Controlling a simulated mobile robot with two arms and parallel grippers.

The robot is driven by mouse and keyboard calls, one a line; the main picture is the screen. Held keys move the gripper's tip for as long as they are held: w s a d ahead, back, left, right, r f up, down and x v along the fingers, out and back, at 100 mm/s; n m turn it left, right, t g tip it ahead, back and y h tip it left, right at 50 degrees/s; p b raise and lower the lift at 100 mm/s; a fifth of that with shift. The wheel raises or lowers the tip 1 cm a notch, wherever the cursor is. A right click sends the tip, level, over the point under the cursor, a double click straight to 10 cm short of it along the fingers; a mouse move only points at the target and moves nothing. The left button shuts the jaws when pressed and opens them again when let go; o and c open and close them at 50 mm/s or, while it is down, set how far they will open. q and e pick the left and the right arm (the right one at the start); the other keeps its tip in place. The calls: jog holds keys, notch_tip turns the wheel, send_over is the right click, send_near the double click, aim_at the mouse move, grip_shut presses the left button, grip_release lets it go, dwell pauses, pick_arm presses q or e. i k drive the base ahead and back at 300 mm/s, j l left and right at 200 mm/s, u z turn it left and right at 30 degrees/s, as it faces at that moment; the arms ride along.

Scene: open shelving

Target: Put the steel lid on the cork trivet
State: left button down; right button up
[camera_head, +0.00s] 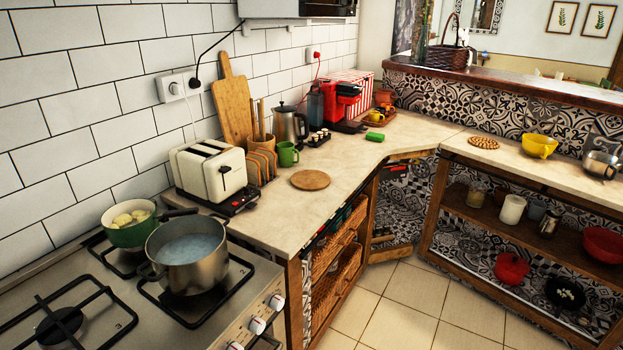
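A flat round brown disc (310,180), which looks like the cork trivet, lies bare on the counter to the right of the toaster. I cannot make out a steel lid anywhere in the head view. A steel pot (190,268) stands on the hob with pale bluish liquid in it and no lid visible on it. Neither of my grippers is in view.
A woven round mat (483,142) and a yellow bowl (539,146) are on the right counter. The counter around the disc is clear.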

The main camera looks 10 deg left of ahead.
aim_at(310, 178)
jog(key=i+l+u, duration=0.2)
jog(key=i+l, duration=0.25)
jog(key=i+l+u, duration=0.15)
jog(key=i+l, duration=0.3)
jog(key=l, duration=0.15)
jog(key=i+l+u, duration=0.2)
jog(key=i+l, duration=0.2)
jog(key=l, duration=0.15)
